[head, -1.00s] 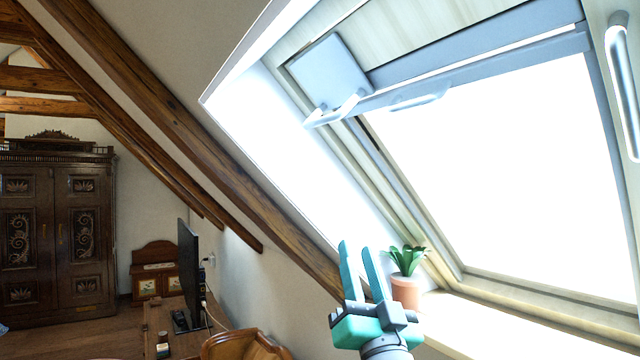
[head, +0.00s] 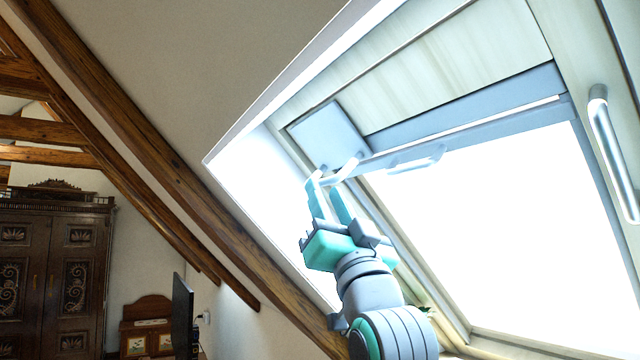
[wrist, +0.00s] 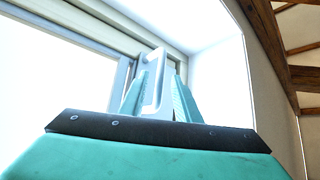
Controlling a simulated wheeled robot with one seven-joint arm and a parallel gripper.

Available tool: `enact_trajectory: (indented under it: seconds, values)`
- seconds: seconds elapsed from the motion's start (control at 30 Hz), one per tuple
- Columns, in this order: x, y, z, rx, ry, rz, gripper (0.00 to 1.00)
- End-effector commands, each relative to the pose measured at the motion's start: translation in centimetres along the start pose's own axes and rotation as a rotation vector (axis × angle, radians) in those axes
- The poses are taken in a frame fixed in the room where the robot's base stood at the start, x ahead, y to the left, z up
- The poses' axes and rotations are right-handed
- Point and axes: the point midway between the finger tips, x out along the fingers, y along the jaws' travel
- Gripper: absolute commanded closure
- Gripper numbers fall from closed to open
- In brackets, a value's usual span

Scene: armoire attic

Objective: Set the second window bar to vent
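The window bar at the upper left of the skylight shows in the head view as a pale, bracket-shaped handle (head: 345,168) beside a square grey plate. In the wrist view the handle (wrist: 153,94) stands between my two fingers. My gripper (head: 325,187) is open, with its teal fingertips up at the handle's left end. In the wrist view the fingers are spread on either side of the handle, and I cannot tell whether they touch it. Another pale bar (head: 613,155) runs along the right side of the window frame.
The skylight pane (head: 500,220) is bright white, under a grey sash rail (head: 470,125). A sloping wooden beam (head: 170,170) and the white window reveal lie left of my arm. A dark armoire (head: 50,270) and a television (head: 182,315) stand far to the left.

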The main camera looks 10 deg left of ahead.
Motion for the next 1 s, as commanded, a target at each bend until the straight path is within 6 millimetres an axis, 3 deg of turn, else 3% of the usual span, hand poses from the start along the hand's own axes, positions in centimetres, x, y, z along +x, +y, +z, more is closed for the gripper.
enact_trajectory:
  seconds: [0.1,0.3,0.67,0.8,1.0]
  values:
    - [2.0,-0.1,0.0,0.0,-0.001,0.0,0.71]
    - [3.9,0.0,0.0,-0.001,0.0,0.0,0.71]
    - [4.3,0.0,0.0,-0.001,0.0,0.001,0.71]
    - [4.3,0.0,0.0,-0.001,0.0,0.001,0.99]
    - [4.3,0.0,0.0,0.0,0.0,0.002,1.0]
